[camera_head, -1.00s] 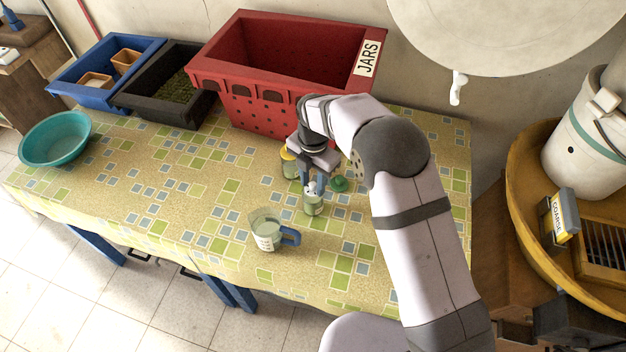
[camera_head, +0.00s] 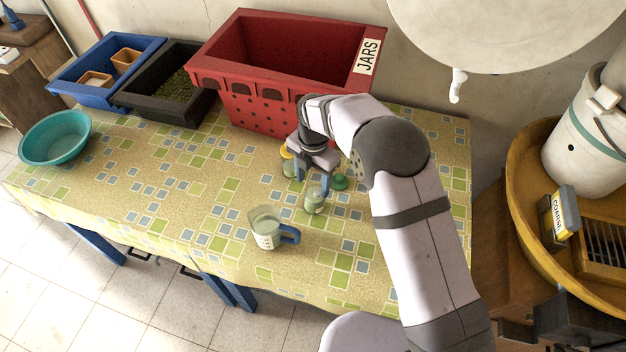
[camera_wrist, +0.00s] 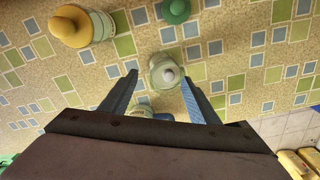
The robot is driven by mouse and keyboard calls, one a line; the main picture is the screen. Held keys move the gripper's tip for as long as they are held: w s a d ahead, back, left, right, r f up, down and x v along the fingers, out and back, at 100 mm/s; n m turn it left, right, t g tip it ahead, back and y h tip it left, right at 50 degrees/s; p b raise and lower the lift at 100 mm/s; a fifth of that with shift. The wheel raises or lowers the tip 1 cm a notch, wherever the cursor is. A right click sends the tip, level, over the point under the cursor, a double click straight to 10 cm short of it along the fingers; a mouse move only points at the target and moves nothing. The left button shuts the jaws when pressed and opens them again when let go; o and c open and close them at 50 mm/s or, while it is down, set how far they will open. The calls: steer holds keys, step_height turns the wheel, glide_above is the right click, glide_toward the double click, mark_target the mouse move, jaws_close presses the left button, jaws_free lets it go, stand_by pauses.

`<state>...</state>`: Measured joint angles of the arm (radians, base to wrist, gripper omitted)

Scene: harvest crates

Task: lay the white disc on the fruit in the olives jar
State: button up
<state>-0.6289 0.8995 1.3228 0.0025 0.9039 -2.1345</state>
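The open glass jar (camera_head: 314,201) stands upright on the table below my gripper; no label on it is readable. In the wrist view the white disc (camera_wrist: 168,74) shows as a pale round piece with a knob, at the mouth of this jar (camera_wrist: 158,88). I cannot tell how flat or how deep it sits, and the fruit under it is hidden. My gripper (camera_head: 312,182) is open and empty just above the jar. In the wrist view its two blue fingers are spread apart, clear of the disc.
A green lid (camera_head: 340,183) lies just behind the jar. A yellow-lidded jar (camera_head: 288,164) stands behind left. A measuring jug (camera_head: 265,232) with a blue handle stands in front left. The red JARS crate (camera_head: 240,100) is at the back. The table's left middle is clear.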

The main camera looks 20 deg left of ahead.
steer(key=shift+s+d+f, duration=0.1)
steer(key=shift+s+f, duration=0.15)
steer(key=shift+f, duration=0.2)
steer(key=shift+w+r+b, duration=0.15)
steer(key=shift+r+b, duration=0.2)
steer(key=shift+r, duration=0.15)
step_height(320, 180, up, 7)
steer(key=b, duration=0.1)
steer(key=shift+b, duration=0.35)
steer(key=shift+r, duration=0.1)
